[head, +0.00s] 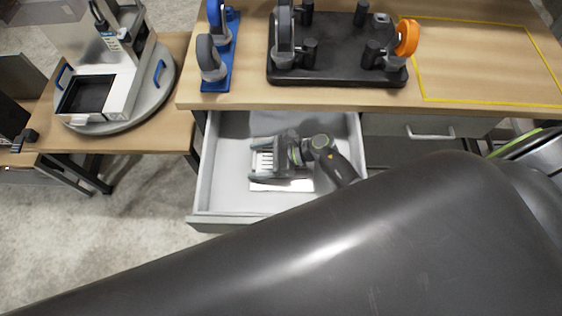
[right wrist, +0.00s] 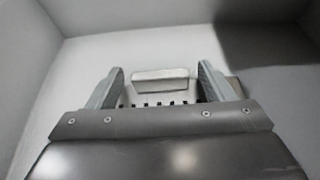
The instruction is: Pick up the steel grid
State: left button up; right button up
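The steel grid (head: 264,161) lies in the open drawer, a pale metal piece with a row of slots. My right gripper (head: 262,160) is down in the drawer with its fingers spread on either side of the slotted part. In the right wrist view the gripper (right wrist: 160,85) is open, and a light raised bar of the grid (right wrist: 160,77) shows between the fingertips, with dark slots nearer the palm. I cannot tell whether a finger touches it. The gripper body hides part of the grid. My left gripper is not in view.
The grey drawer (head: 228,208) has walls close around my right gripper. Above it is a wooden worktop (head: 470,60) with a black fixture block (head: 335,75), a blue fixture (head: 218,60) and a yellow outlined area. A dispenser (head: 105,95) stands on a round base at left.

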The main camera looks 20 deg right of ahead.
jog(key=c, duration=1)
jog(key=shift+r, duration=0.1)
